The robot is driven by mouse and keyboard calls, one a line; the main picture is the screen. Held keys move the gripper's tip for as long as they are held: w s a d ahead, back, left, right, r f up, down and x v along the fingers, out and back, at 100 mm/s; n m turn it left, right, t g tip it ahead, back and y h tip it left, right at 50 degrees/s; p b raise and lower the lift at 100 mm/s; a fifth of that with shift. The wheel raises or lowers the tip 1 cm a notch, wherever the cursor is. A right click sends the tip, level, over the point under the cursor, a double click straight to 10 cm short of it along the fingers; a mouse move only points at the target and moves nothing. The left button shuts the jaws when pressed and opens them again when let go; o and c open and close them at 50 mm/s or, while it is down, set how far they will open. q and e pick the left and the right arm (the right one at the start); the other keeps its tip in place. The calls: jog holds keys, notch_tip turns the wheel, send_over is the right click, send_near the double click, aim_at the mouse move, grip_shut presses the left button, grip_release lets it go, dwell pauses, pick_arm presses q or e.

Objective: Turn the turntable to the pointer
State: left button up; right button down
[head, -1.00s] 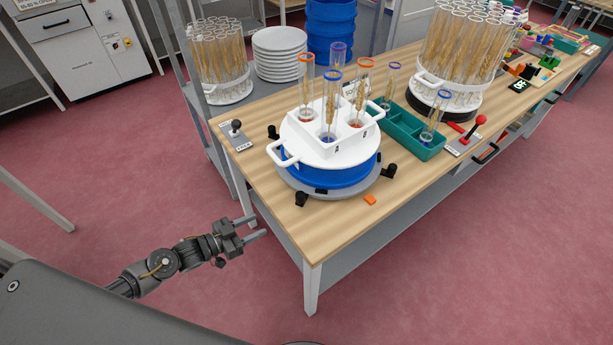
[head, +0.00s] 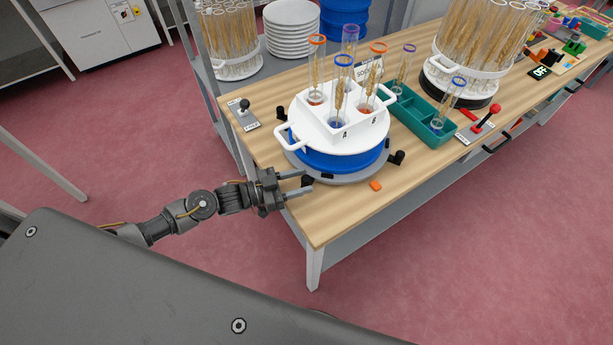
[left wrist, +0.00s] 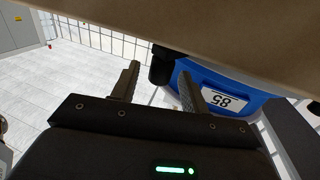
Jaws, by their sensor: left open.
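The turntable has a white two-handled top (head: 350,138) on a blue drum (head: 345,160), above a grey round base (head: 345,177) with several black posts. Its top holds wheat-ear tubes, with A and B marked in front. A small orange marker (head: 376,185), perhaps the pointer, lies on the table before the base. My left gripper (head: 300,182) is open and empty at the table's left edge, its fingertips close to a black post (head: 307,181); I cannot tell if they touch. The left wrist view shows both fingers (left wrist: 158,82) apart, a black post (left wrist: 161,66) and a blue surface labelled 85 (left wrist: 225,95). My right gripper is out of view.
A teal tray (head: 420,117) with tubes stands right of the turntable. A grey joystick plate (head: 243,113) is at left, a red-knobbed lever (head: 486,120) at right. A tube-filled rack (head: 470,75) stands behind. The table's front strip (head: 330,215) is clear.

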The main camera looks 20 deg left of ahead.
pick_arm(q)
jog(key=shift+x, duration=1.05)
grip_shut()
